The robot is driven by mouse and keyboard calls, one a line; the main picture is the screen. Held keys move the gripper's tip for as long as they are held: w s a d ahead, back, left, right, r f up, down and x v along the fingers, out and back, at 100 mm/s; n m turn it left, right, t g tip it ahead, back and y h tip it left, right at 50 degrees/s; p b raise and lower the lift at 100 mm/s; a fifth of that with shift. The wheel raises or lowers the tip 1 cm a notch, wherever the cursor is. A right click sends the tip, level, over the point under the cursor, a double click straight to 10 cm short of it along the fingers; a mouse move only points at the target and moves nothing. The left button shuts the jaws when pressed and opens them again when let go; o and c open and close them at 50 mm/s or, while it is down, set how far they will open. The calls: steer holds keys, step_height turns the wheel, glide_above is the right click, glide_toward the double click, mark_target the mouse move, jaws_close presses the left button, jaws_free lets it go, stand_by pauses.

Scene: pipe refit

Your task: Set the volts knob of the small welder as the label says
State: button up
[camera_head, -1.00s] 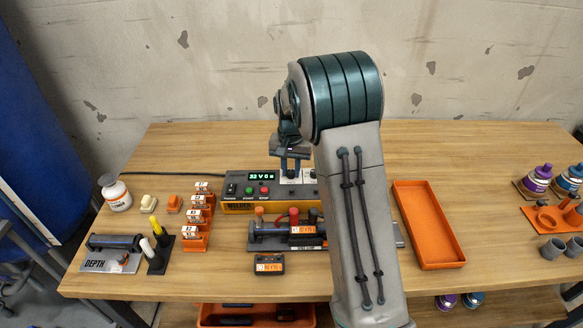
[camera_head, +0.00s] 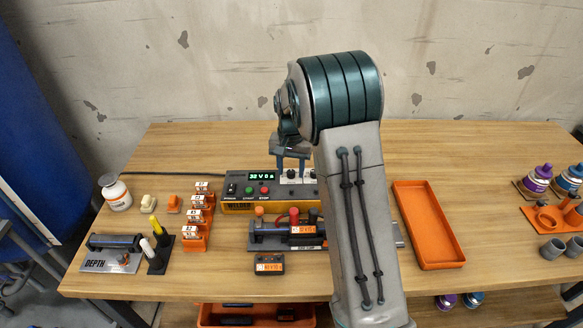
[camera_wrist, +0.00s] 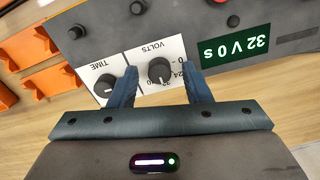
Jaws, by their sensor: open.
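The small welder (camera_head: 240,207) is a grey and orange box on the table, with a green display (camera_head: 262,177) that reads 32 V 0 s. Its volts knob (camera_wrist: 160,70) is a black dial with a white mark on a white plate, seen upside down in the wrist view. The time knob (camera_wrist: 105,84) is beside it. My gripper (camera_wrist: 165,88) is open, with its blue fingers on either side of the volts knob. Whether they touch it I cannot tell. In the head view my gripper (camera_head: 291,172) is over the welder's right part. A label (camera_head: 269,267) lies in front, too small to read surely.
A clamp fixture (camera_head: 268,236) with coloured handles stands just in front of the welder. Orange numbered blocks (camera_head: 196,231) stand left of it. An orange tray (camera_head: 428,225) lies to the right of my arm. The table behind the welder is clear.

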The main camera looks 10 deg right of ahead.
mark_target(291, 172)
step_height(291, 172, up, 14)
steer(key=shift+f, duration=0.15)
stand_by(0.4)
steer(key=s+n+t+p, duration=0.2)
steer(key=s+n, duration=0.2)
steer(key=s, duration=2.5)
steer(key=shift+s+d+r+n+t+p, duration=0.2)
steer(key=shift+s+r+n+t+p, duration=0.1)
steer(key=shift+s+r+t, duration=0.1)
